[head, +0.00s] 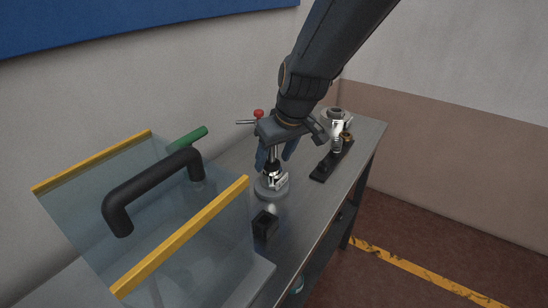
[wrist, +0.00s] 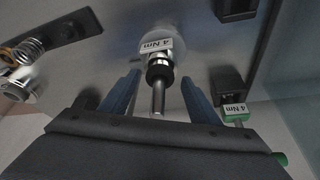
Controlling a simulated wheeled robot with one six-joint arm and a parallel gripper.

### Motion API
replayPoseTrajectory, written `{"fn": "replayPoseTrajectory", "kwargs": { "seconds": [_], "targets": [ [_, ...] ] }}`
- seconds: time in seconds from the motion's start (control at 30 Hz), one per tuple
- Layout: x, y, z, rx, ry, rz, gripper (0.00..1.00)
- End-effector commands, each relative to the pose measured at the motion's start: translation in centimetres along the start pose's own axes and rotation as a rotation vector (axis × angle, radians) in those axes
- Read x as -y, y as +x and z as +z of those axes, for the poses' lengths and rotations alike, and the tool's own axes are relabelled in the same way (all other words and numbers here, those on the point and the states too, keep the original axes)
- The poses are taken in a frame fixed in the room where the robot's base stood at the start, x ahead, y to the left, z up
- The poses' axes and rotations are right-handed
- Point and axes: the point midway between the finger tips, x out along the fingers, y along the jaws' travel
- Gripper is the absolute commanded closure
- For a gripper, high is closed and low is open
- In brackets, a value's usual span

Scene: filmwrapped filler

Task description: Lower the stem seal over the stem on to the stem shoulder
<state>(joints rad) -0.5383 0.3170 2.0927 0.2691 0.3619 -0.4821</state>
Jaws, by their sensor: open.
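The metal stem (head: 272,154) stands upright on the table on a round pale base (head: 263,191). It also shows in the wrist view (wrist: 158,100), pointing toward the camera. In the wrist view my gripper (wrist: 160,80) has clear gaps at both sides.
A black block (head: 265,225) stands in front of the base. A black holder (head: 330,165) with a spring and a brass part lies to the right. A clear guard with a yellow edge (head: 185,238) and a thick black handle (head: 150,185) rises at the left. A red knob (head: 258,114) is behind.

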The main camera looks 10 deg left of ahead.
Motion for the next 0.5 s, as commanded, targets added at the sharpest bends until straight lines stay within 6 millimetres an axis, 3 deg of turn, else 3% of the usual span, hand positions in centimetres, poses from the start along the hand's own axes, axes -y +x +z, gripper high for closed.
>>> {"fn": "replayPoseTrajectory", "kwargs": {
  "seconds": [0.5],
  "targets": [
    [0.0, -6.5, -0.1, -0.004, 0.000, 0.001, 0.44]
  ]
}}
